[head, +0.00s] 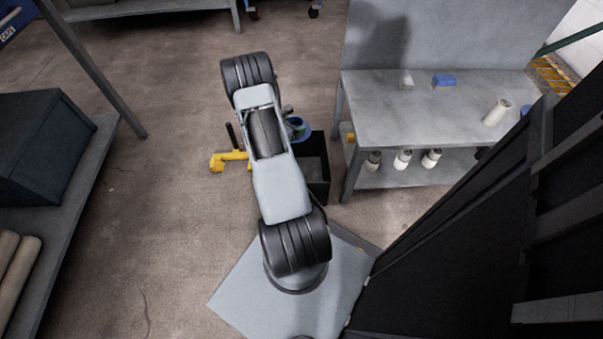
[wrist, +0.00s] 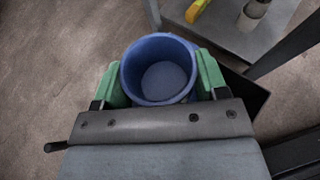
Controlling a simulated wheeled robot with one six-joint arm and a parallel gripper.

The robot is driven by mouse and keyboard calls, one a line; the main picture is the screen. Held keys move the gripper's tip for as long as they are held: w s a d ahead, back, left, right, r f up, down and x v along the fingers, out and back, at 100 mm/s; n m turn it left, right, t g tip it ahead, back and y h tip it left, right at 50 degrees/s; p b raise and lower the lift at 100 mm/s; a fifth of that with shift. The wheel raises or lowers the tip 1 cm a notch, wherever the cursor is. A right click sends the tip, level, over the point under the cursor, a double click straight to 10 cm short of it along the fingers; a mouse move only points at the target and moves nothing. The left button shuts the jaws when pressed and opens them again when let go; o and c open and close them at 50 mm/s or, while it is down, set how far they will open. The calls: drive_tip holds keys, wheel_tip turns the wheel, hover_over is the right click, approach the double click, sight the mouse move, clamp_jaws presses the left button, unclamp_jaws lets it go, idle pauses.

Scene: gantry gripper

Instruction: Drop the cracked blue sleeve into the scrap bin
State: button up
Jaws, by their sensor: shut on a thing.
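The blue sleeve (head: 299,133) is upright and partly hidden by my arm in the head view. In the wrist view I look down into its round mouth (wrist: 136,69); no crack can be made out. My gripper (wrist: 160,76) is shut on it, with a green finger against each side. A dark open bin (head: 317,168), which looks like the scrap bin, stands on the floor between my arm and the bench. The sleeve shows at the bin's far left edge. In the wrist view, a dark corner of the bin (wrist: 254,94) shows right of my right finger.
A grey bench (head: 400,120) stands right, with a blue block (head: 444,81) and a pale cylinder (head: 496,113) on top, and several pale cylinders on its lower shelf. A yellow item (head: 229,160) is left of my arm. Shelving (head: 70,195) stands at left; floor between is clear.

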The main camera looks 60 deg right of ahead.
drive_tip(key=s, duration=0.1)
drive_tip(key=d+f+g, duration=0.1)
drive_tip(key=s+m, duration=0.1)
drive_tip(key=shift+s+d+f, duration=0.25)
drive_tip(key=shift+s+f, duration=0.05)
drive_tip(key=shift+f, duration=0.05)
drive_tip(key=shift+f+b, duration=2.3)
drive_tip(key=shift+f, duration=0.6)
drive_tip(key=shift+s, duration=0.1)
drive_tip(key=o, duration=1.1)
drive_tip(key=shift+a, duration=0.1)
drive_tip(key=p+v, duration=0.5)
drive_tip(key=v, duration=0.8)
drive_tip(key=shift+w+a+r, duration=0.2)
drive_tip(key=shift+w+r, duration=0.05)
drive_tip(key=shift+r, duration=0.1)
